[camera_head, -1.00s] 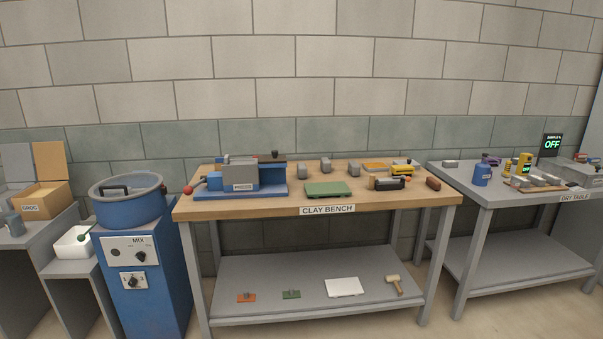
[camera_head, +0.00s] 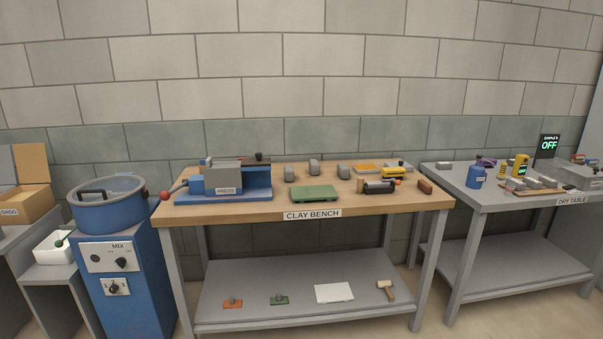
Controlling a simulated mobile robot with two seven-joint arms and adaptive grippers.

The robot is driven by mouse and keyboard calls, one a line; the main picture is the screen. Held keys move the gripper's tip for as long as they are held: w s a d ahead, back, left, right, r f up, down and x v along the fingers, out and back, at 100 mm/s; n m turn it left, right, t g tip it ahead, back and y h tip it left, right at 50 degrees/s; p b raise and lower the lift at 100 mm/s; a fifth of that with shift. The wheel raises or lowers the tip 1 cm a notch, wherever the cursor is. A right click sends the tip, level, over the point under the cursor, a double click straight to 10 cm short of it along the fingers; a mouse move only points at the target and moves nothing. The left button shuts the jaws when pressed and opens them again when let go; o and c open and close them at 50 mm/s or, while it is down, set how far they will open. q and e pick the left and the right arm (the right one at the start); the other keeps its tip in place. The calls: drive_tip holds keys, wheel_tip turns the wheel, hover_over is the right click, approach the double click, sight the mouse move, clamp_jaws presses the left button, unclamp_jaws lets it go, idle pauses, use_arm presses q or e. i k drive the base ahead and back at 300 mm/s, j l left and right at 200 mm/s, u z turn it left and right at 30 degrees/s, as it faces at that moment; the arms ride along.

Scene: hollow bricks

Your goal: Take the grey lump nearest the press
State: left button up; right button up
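The press (camera_head: 222,182), a grey block on a blue base with a red-knobbed lever, stands at the left of the clay bench (camera_head: 280,208). Three grey lumps stand in a loose row to its right. The lump nearest the press (camera_head: 289,174) is just behind the green board. The middle lump (camera_head: 314,167) stands a little farther back, and the right lump (camera_head: 344,172) is farthest from the press. All three are upright and apart from one another. Neither of my grippers shows in the head view.
A black cylindrical tool (camera_head: 378,187), a yellow tool (camera_head: 393,173) and a brown block (camera_head: 425,187) are at the right. A blue mixer (camera_head: 109,206) stands left, the dry table (camera_head: 500,196) right.

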sight(288, 168)
drive_tip(key=i+l+z, duration=0.15)
drive_tip(key=i+l, duration=0.2)
drive_tip(key=l, duration=0.3)
drive_tip(key=i+l+z, duration=0.1)
drive_tip(key=i+l, duration=0.3)
drive_tip(key=l, duration=0.15)
drive_tip(key=i+l+z, duration=0.15)
drive_tip(key=i+l, duration=0.3)
drive_tip(key=l, duration=0.15)
